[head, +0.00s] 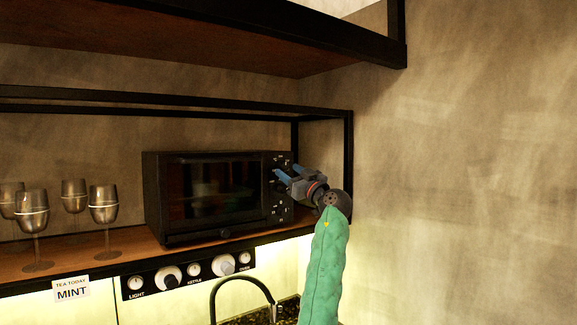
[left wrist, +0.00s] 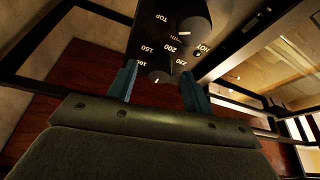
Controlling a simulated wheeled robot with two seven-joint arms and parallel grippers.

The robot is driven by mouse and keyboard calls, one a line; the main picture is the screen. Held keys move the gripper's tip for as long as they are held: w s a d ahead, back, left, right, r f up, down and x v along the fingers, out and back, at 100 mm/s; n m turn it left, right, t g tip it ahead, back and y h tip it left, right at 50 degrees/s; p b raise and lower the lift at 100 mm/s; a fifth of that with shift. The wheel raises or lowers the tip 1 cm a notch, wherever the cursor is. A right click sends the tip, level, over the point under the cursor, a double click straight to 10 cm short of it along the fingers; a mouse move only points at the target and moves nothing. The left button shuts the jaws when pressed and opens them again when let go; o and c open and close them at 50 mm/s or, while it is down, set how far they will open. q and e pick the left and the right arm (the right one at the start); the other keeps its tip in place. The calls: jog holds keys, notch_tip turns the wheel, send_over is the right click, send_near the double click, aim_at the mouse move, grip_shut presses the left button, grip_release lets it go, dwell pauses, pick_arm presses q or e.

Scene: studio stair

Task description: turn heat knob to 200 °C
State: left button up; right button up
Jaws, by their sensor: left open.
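The black oven (head: 215,195) stands on the wooden shelf, its control panel (head: 280,208) at its right end. In the left wrist view the heat knob (left wrist: 160,77) is dark and round with a short pale mark; numbers including 100, 150, 200 and 230 are around it. I cannot read exactly which number the mark points to. My left gripper (head: 281,177) is open at the panel. In the left wrist view its blue fingers (left wrist: 158,84) stand on either side of the heat knob; whether they touch it I cannot tell. The gripper hides part of the panel in the head view. My right gripper is not in view.
Another knob (left wrist: 196,30) is close to the heat knob on the panel. Several metal goblets (head: 104,205) stand left of the oven. A black shelf post (head: 349,165) is close to my wrist. A lower panel (head: 190,270) with knobs and a black faucet (head: 240,279) are below.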

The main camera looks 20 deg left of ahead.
pick_arm(q)
jog(key=shift+w+a+r, duration=0.25)
jog(key=shift+a+r, duration=0.1)
jog(key=shift+a, duration=0.15)
jog(key=c, duration=1)
jog(key=shift+o, duration=0.2)
jog(key=shift+f, duration=0.1)
